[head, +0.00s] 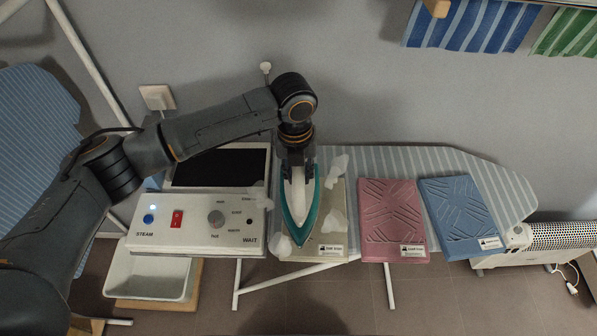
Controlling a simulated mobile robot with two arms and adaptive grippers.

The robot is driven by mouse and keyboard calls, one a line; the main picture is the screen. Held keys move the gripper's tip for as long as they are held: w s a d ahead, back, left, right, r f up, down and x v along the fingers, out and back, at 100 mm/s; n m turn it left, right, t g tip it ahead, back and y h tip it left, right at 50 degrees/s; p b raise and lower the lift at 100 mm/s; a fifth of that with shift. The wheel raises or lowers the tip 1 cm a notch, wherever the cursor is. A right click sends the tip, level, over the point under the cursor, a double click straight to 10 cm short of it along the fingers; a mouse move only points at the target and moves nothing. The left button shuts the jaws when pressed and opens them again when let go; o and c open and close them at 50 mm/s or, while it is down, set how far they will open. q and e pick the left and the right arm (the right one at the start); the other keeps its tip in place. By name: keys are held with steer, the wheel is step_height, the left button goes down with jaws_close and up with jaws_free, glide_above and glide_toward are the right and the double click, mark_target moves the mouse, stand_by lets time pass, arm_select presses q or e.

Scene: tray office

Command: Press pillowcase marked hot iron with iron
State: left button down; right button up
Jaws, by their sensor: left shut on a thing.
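My left gripper (297,160) is shut on a teal and white iron (300,228), gripping it from above. The iron lies over the left part of a beige pillowcase (330,232), its tip toward the front. White puffs hang around it and hide parts of the cloth. The beige pillowcase has a small label at its front edge. A pink creased pillowcase (390,215) and a blue creased pillowcase (458,212) lie to its right, each with a label. The label words are too small to read surely. My right gripper is not in view.
All three pillowcases lie on a striped ironing board (425,158). A white steam station (197,225) at the left has a lit blue light, a red switch, a dial and the word WAIT. A white bin (148,277) stands below it. A heater (562,236) is at right.

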arm_select(q)
steer(key=shift+r+p, duration=2.05)
steer(key=shift+r, duration=0.55)
steer(key=shift+r+p, duration=0.4)
steer(key=shift+f+b, duration=1.75)
steer(key=shift+f, duration=2.45)
steer(key=shift+r, duration=0.15)
